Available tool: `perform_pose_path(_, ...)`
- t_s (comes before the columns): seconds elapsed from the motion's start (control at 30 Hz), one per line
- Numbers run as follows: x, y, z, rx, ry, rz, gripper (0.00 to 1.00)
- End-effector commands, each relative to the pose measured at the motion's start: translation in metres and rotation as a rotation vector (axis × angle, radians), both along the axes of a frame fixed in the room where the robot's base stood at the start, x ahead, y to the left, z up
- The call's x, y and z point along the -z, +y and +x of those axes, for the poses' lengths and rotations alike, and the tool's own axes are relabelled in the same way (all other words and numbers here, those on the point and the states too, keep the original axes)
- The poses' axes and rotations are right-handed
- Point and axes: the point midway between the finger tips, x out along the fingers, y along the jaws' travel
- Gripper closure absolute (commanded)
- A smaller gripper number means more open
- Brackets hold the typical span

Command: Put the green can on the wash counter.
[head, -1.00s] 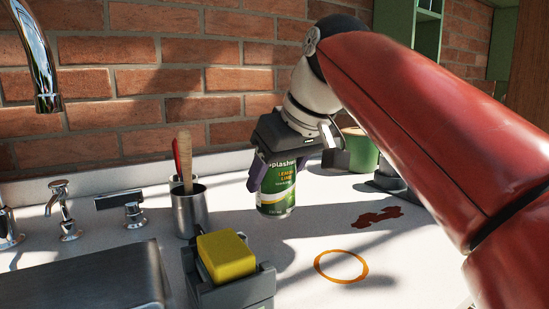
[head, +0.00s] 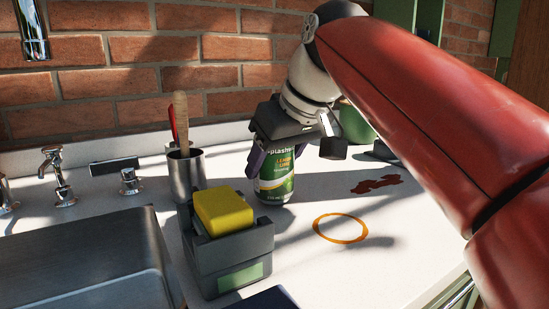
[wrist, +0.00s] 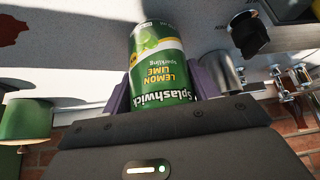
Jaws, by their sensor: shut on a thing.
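The green can (head: 275,180), labelled lemon lime, is upright in my gripper (head: 272,163) over the white wash counter (head: 310,265). Its base is at or just above the counter; I cannot tell if it touches. In the wrist view the can (wrist: 160,65) sits between the two purple fingers, which are shut on its sides. In the head view the right finger is mostly hidden.
Left of the can stand a metal cup (head: 187,178) with utensils and a grey caddy (head: 230,262) holding a yellow sponge (head: 223,212). The sink (head: 80,265) is at left. An orange ring (head: 340,228) and a dark red stain (head: 376,184) mark the counter at right.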

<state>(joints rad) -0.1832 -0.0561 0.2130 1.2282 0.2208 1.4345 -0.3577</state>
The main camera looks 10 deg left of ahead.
Motion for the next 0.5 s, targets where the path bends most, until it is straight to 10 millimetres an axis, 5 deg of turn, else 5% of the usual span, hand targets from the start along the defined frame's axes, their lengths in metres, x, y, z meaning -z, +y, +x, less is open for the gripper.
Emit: perform_pose_path(0.5,0.0103,0.0000,-0.0002,0.000,-0.001,0.001,0.74)
